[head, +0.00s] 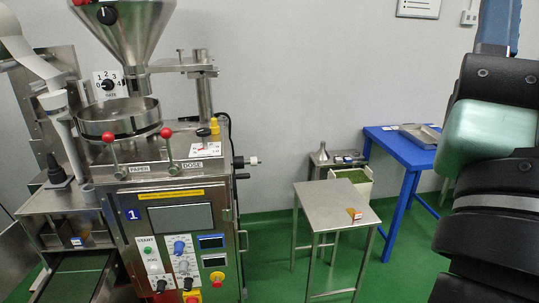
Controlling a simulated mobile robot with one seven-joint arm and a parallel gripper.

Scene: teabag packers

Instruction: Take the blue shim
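I cannot make out a blue shim in the head view. A small orange piece with a small label (355,215) lies near the right edge of the small steel table (325,203). Another small labelled piece (77,240) sits on the low shelf at the left of the packing machine; it is too small to tell what it is. My arm fills the right edge of the picture, and my gripper is not in view.
The steel packing machine (185,190), marked 1, with a hopper (128,35), stands at the left. A blue table (398,150) with a metal tray (420,134) stands at the back right.

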